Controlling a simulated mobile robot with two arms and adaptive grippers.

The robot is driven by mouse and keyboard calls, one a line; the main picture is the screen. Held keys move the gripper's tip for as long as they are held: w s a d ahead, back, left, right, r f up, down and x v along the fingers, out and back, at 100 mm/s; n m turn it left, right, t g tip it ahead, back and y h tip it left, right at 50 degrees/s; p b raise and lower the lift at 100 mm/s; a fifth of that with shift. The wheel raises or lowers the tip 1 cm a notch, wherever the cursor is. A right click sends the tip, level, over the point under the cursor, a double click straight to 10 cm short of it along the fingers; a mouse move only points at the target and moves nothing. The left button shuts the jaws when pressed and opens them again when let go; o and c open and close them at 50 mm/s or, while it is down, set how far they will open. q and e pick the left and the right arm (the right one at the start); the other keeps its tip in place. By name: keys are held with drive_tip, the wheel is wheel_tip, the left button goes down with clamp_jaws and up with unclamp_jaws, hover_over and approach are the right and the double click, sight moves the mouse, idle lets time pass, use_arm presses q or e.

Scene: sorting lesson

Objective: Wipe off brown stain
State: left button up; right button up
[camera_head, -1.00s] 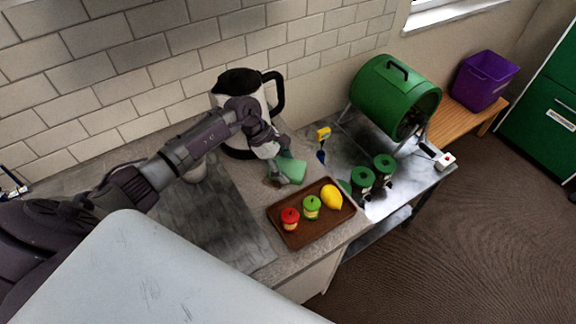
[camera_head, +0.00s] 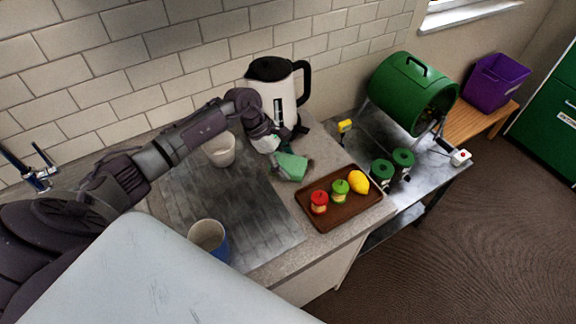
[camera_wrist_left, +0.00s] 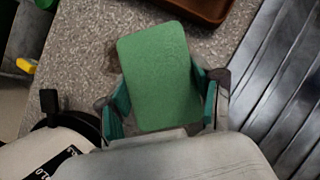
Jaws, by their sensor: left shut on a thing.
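My left gripper (camera_head: 278,150) is shut on a green sponge (camera_head: 291,167), held low at the speckled countertop, between the kettle and the brown tray. In the left wrist view the sponge (camera_wrist_left: 162,75) sits between the two fingers of the gripper (camera_wrist_left: 163,100). I cannot tell whether it presses on the counter. A brown stain (camera_wrist_left: 112,57) shows as a dark patch along the sponge's left edge in the wrist view. The rest of it is hidden under the sponge and gripper. My right gripper is not in view.
A black-and-white kettle (camera_head: 283,97) stands just behind the gripper. A brown tray (camera_head: 330,217) with red, green and yellow items lies front right. A white cup (camera_head: 219,151) and a blue cup (camera_head: 209,240) stand left. A green drum (camera_head: 408,92) is at right.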

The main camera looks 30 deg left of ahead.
use_arm(q)
drive_tip(key=r, duration=0.2)
drive_tip(key=r+p, duration=0.1)
drive_tip(key=shift+w+d+r, duration=0.2)
drive_tip(key=shift+w+r, duration=0.15)
drive_tip(key=shift+w, duration=0.05)
drive_tip(key=shift+s+a+r+p, duration=0.1)
drive_tip(key=shift+r+p, duration=0.1)
drive_tip(key=shift+r, duration=0.4)
drive_tip(key=shift+s+a+r+p, duration=0.1)
drive_tip(key=shift+r+p, duration=0.1)
drive_tip(key=shift+r, duration=0.35)
drive_tip(key=shift+d+r, duration=0.2)
drive_tip(key=shift+r, duration=0.2)
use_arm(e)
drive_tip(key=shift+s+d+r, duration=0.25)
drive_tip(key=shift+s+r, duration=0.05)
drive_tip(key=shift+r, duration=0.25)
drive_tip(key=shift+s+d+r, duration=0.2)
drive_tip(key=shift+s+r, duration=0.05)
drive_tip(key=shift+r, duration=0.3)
